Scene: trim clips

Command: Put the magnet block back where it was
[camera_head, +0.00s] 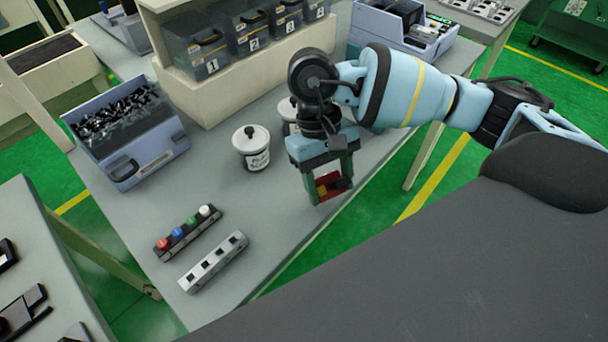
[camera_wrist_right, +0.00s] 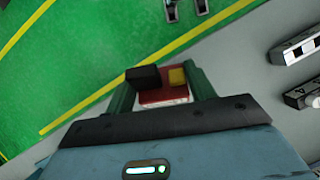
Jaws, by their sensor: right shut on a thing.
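The magnet block (camera_head: 324,184), red with a black part and a yellow part, is between the green fingers of my right gripper (camera_head: 331,188). In the right wrist view the block (camera_wrist_right: 163,97) shows its red body with the black and yellow parts on it, and the fingers close on its two sides. My right gripper is shut on it and holds it near the right edge of the grey table (camera_head: 222,207). I cannot tell its exact height over the table. My left gripper is not in view.
White lidded pots (camera_head: 251,147) stand left of my right gripper, one partly hidden. A strip with coloured knobs (camera_head: 187,233) and a grey slotted strip (camera_head: 213,262) lie at the front. A blue-grey bin (camera_head: 181,140) and numbered boxes (camera_head: 199,51) stand behind.

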